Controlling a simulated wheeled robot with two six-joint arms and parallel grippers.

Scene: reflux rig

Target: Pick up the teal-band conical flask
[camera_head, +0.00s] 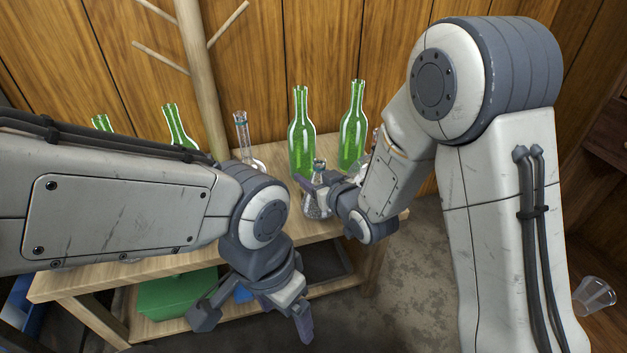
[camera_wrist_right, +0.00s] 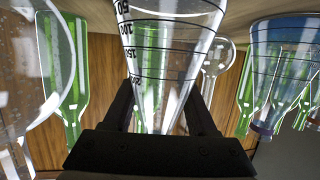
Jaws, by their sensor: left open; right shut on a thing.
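A clear conical flask (camera_head: 316,211) stands near the shelf's front right in the head view. My right gripper (camera_head: 320,184) is shut on it. In the right wrist view, this flask (camera_wrist_right: 170,50) shows black graduation lines between the dark fingers of my right gripper (camera_wrist_right: 165,110). Its neck is hidden there behind the gripper, and I cannot make out a teal band. A second, bluish conical flask (camera_wrist_right: 285,70) is at the right of the wrist view, apart from the gripper. My left gripper (camera_head: 252,316) is open and empty, low in front of the shelf.
Several green bottles (camera_head: 301,130) stand at the back of the wooden shelf (camera_head: 75,285). A long-necked clear flask (camera_head: 242,135) stands left of the held one. A wooden peg stand (camera_head: 203,75) rises behind. A green box (camera_head: 165,295) is below. A clear cup (camera_head: 594,296) lies at far right.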

